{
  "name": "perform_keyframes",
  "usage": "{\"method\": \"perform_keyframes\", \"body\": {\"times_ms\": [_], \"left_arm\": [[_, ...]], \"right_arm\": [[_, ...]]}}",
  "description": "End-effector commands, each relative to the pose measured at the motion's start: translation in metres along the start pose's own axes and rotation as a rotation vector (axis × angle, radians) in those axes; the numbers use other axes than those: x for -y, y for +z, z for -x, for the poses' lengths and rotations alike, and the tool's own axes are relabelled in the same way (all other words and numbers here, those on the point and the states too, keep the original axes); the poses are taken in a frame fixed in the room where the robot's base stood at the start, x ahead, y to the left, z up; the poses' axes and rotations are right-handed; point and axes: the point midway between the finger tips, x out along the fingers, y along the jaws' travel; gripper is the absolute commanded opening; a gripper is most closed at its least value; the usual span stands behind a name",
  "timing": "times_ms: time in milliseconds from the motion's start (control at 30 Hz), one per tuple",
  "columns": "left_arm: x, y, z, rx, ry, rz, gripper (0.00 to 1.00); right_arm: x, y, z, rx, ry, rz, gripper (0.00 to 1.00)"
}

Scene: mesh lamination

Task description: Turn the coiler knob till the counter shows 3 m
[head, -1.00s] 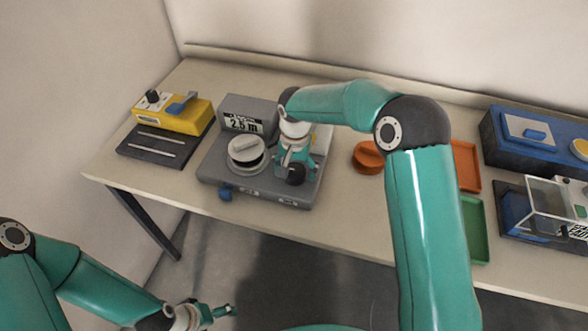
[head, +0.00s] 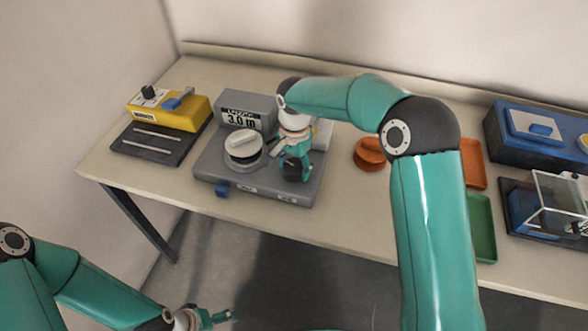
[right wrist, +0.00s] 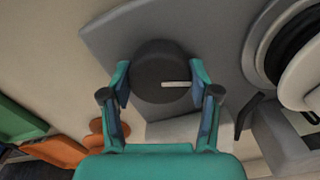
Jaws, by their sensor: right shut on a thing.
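The grey coiler (head: 215,165) stands on the table, and its counter (head: 241,120) reads 3.0 m. Its white-topped reel (head: 243,149) is left of my right gripper. The black coiler knob (right wrist: 160,72), with a pale pointer line, sits between the fingers of my right gripper (right wrist: 163,80) in the right wrist view. The fingers are shut on its two sides. In the head view my right gripper (head: 296,165) is over the coiler's right part and mostly covers the knob. My left gripper (head: 222,315) is low at the bottom, away from the table; its jaws are too small to judge.
A yellow device (head: 170,112) with a dark base is at the left. An orange round container (head: 369,152), an orange tray (head: 472,165) and a green tray (head: 482,225) lie right of the coiler. A blue machine (head: 540,150) and a clear-lidded box (head: 555,200) are at the far right.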

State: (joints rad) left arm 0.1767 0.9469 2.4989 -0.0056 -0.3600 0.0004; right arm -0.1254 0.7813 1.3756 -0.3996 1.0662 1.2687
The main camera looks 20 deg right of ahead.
Motion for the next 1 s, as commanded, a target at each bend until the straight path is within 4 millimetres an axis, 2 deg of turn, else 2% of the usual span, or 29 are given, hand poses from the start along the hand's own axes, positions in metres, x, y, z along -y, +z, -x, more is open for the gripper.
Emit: {"method": "perform_keyframes", "body": {"times_ms": [167, 200, 333, 733, 867, 1000], "left_arm": [[0.0, 0.0, 0.001, 0.0, 0.0, 0.0, 0.86], [0.0, 0.0, 0.001, 0.0, 0.0, 0.0, 0.86], [0.0, 0.0, 0.001, -0.001, 0.0, 0.0, 0.86], [-0.001, 0.0, 0.001, -0.001, 0.0, 0.0, 0.86], [-0.001, 0.0, 0.001, -0.001, 0.0, 0.0, 0.86], [-0.001, 0.0, 0.001, 0.0, 0.0, 0.0, 0.86]], "right_arm": [[0.001, 0.001, 0.001, 0.0, -0.003, 0.003, 0.26], [0.001, 0.001, 0.001, 0.0, -0.003, 0.003, 0.64], [0.001, 0.001, 0.001, 0.0, -0.002, 0.004, 0.86], [0.001, 0.001, 0.004, 0.0, -0.001, 0.005, 0.86], [0.002, 0.0, 0.017, -0.002, -0.005, 0.005, 0.86], [0.002, 0.0, 0.042, -0.003, -0.006, 0.006, 0.86]]}}
